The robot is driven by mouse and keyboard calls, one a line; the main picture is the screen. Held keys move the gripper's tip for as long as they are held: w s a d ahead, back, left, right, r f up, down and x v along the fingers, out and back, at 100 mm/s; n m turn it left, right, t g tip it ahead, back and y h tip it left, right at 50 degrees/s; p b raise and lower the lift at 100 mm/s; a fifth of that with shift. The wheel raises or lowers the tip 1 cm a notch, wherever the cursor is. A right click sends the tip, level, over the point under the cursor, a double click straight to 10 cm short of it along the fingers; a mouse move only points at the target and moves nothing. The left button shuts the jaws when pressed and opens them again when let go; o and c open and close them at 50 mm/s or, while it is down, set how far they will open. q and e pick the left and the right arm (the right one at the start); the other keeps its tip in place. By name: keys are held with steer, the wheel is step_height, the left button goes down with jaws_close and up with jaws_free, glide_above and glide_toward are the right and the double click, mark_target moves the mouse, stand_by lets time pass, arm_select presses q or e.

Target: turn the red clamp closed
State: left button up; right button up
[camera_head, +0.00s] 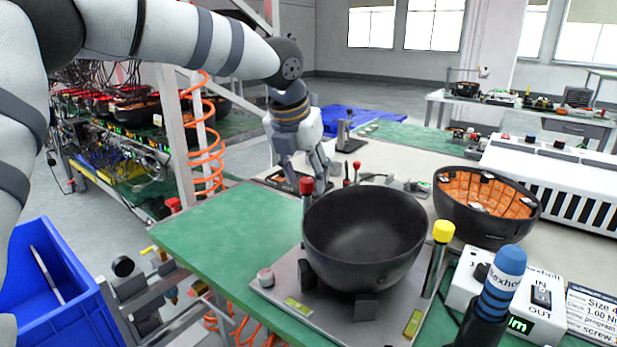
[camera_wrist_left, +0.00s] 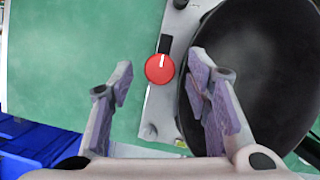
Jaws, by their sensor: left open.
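The red clamp (camera_head: 307,188) is a dark post with a red cap at the left rear of the metal fixture plate (camera_head: 283,272). In the left wrist view its round red cap (camera_wrist_left: 159,69) carries a white line, and a short black arm points toward the top of the picture, beside the bowl's rim rather than over it. A black bowl (camera_head: 365,235) sits on the plate. My left gripper (camera_head: 306,178) points down above the clamp. Its fingers (camera_wrist_left: 160,80) are open, one on each side of the cap in the wrist view, with visible gaps. My right gripper is out of view.
A yellow-capped post (camera_head: 443,232) stands right of the bowl. A second bowl with an orange inside (camera_head: 488,205) is behind it. A blue-topped tool (camera_head: 505,270) and a white box (camera_head: 545,300) are front right. Green mat (camera_head: 225,232) is clear at left.

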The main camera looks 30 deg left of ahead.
arm_select(q)
steer(key=shift+w+f, duration=0.15)
steer(key=shift+f, duration=0.2)
jaws_close()
